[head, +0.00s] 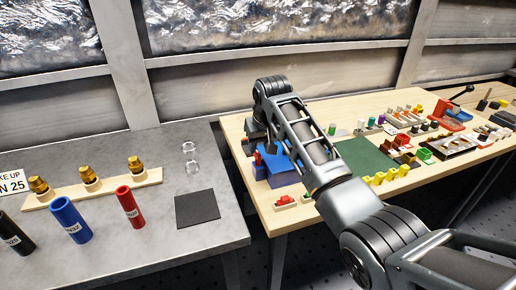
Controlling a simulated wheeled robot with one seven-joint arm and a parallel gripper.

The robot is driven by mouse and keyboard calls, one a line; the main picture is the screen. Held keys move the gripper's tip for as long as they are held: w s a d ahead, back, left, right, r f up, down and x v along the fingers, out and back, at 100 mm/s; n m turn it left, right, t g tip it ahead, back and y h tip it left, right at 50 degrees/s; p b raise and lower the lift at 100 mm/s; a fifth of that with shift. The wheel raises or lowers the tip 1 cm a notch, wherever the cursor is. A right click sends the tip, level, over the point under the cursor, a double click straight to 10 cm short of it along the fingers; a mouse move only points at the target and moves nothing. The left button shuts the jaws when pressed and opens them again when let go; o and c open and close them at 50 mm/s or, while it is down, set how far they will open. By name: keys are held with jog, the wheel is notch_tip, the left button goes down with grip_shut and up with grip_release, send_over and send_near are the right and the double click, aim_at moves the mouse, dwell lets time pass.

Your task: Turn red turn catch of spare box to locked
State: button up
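A blue box (283,178), seemingly the spare box, stands at the left end of the wooden table. A small red part (257,159), probably its turn catch, shows at the box's left side; its angle is too small to read. My arm reaches over from the lower right and bends down at the box. My gripper (270,146) points down just above or beside the box, close to the red part. Its fingers are small, dark and partly hidden, so I cannot tell whether they touch the catch.
The wooden table (240,133) holds a green mat (366,158), yellow pieces (386,176) and several small parts on the right. A red-topped block (285,200) lies in front of the box. The grey table (150,225) on the left holds coloured tubes, brass fittings and a black pad (197,207).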

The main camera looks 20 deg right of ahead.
aim_at(258, 153)
jog(key=shift+x, duration=1.6)
jog(key=shift+c, duration=0.5)
grip_shut()
